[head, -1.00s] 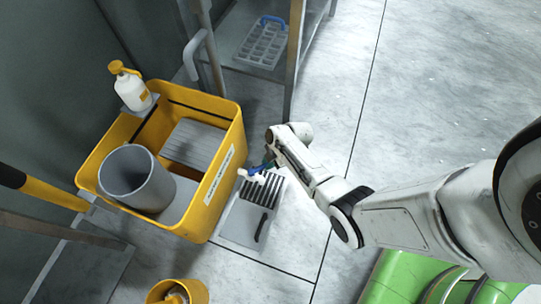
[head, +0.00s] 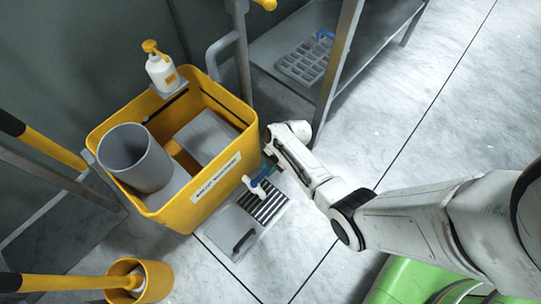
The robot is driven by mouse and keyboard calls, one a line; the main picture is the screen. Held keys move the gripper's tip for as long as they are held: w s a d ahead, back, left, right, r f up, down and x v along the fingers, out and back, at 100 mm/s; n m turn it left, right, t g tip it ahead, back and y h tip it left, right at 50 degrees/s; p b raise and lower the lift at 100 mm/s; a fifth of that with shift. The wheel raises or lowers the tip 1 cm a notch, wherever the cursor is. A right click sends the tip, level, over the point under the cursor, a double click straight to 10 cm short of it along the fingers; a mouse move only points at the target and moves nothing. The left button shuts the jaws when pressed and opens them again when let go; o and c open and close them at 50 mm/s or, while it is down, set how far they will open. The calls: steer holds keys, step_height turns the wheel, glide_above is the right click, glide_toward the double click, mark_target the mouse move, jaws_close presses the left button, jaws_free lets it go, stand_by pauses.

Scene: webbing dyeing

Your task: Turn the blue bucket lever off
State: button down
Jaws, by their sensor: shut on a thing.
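A large yellow bucket (head: 198,212) with a white label on its front stands on the floor at the left. My gripper (head: 269,167) is at the lever, beside the bucket's right wall, shut on the blue lever. My wrist partly hides the grip, and the fingertips are too small to see clearly.
A grey cylinder (head: 136,160) sits in the bucket, and a white pump bottle (head: 161,70) is at its back rim. A metal rack (head: 275,45) holding a grey tray (head: 304,62) stands behind. A small yellow pail (head: 155,282) is at the front left.

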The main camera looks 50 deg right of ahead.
steer(key=shift+w, duration=0.15)
stand_by(0.4)
steer(key=c, duration=1)
jaws_free()
steer(key=shift+c, duration=0.2)
steer(key=p+v, duration=0.5)
steer(key=v, duration=0.5)
steer(key=shift+d+r+p, duration=0.2)
steer(key=shift+r+p, duration=0.1)
steer(key=shift+r, duration=0.1)
